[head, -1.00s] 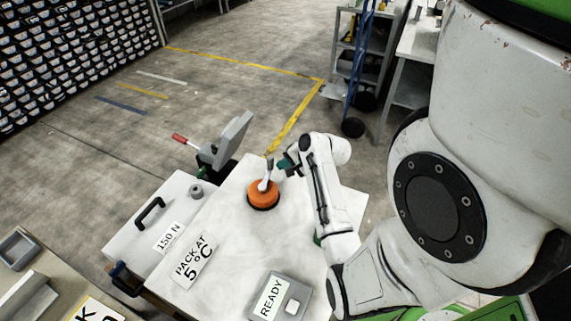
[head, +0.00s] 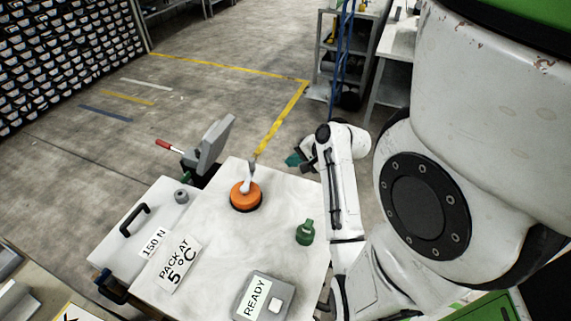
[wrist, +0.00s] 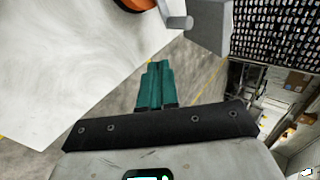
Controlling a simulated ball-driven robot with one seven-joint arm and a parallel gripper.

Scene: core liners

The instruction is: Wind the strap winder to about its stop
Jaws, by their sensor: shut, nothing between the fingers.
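The strap winder is an orange round drum (head: 246,197) on a dark base with a pale crank handle (head: 250,178) on top. It stands on the white tabletop (head: 215,245) near its far edge. My gripper (head: 293,159) has teal fingers and is to the right of the winder, apart from it, beyond the table's far right edge. In the wrist view my gripper (wrist: 156,72) has its fingers together with nothing between them. Part of the orange drum (wrist: 135,4) and the crank handle (wrist: 175,14) show at the top there.
A green weight-like object (head: 306,233) stands on the right of the table. A grey box marked READY (head: 283,287) is at the front. A grey upright plate (head: 209,145) with a red-handled lever (head: 169,145) rises behind the left side. A black handle (head: 134,218) is at left.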

